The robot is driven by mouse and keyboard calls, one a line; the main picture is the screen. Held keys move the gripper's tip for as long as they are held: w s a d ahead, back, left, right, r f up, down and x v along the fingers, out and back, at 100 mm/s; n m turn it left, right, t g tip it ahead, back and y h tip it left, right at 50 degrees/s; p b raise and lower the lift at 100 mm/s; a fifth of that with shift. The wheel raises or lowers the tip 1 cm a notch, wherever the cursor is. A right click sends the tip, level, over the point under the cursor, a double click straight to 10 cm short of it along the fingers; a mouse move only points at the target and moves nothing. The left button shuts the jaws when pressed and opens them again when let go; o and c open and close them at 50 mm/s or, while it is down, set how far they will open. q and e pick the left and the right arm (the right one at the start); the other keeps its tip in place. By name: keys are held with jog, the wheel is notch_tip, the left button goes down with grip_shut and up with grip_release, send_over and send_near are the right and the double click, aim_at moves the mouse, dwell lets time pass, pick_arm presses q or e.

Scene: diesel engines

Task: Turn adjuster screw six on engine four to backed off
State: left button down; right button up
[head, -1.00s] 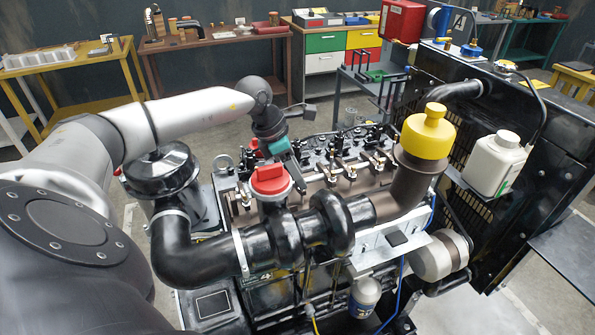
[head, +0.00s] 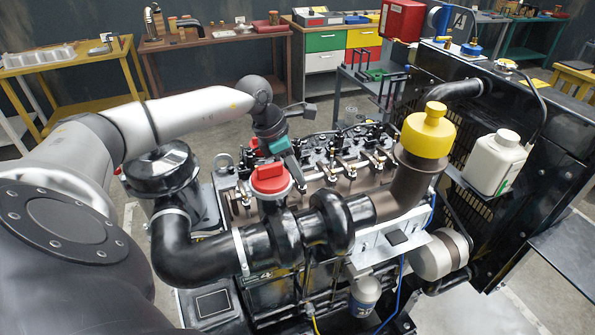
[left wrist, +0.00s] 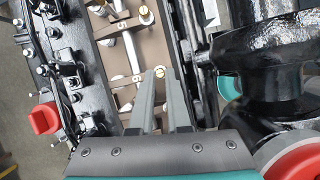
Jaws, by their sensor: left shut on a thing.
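The engine (head: 330,190) stands in front of me with its rocker gear exposed along the top. My left gripper (head: 298,181) reaches down into the rocker row, behind the red cap. In the left wrist view my left gripper (left wrist: 161,77) is shut on a small brass slotted adjuster screw (left wrist: 159,71), whose head shows at the fingertips. Another brass screw (left wrist: 145,15) shows farther up the row. My right gripper is not in view.
A red cap (head: 270,180) and black intake pipe (head: 210,258) stand close by the gripper. A yellow cap (head: 429,130) tops a pipe at the right. A white bottle (head: 496,163) sits by the radiator. Another red cap (left wrist: 44,118) lies left in the wrist view.

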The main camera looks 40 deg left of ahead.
pick_arm(q)
jog(key=shift+n, duration=0.3)
jog(key=shift+s+d+n+t+y+b, duration=0.2)
jog(key=shift+n+y, duration=0.35)
jog(key=shift+n, duration=0.8)
jog(key=shift+w+d+n+t+y+b, duration=0.1)
jog(key=shift+n+t+y+b, duration=0.35)
jog(key=shift+n, duration=0.9)
jog(key=c, duration=0.9)
grip_release()
jog(key=shift+g, duration=0.25)
jog(key=shift+r, duration=0.1)
jog(key=v, duration=0.7)
jog(key=b+v, duration=0.1)
jog(key=v, duration=0.7)
jog(key=shift+s+d, duration=0.15)
jog(key=shift+d, duration=0.05)
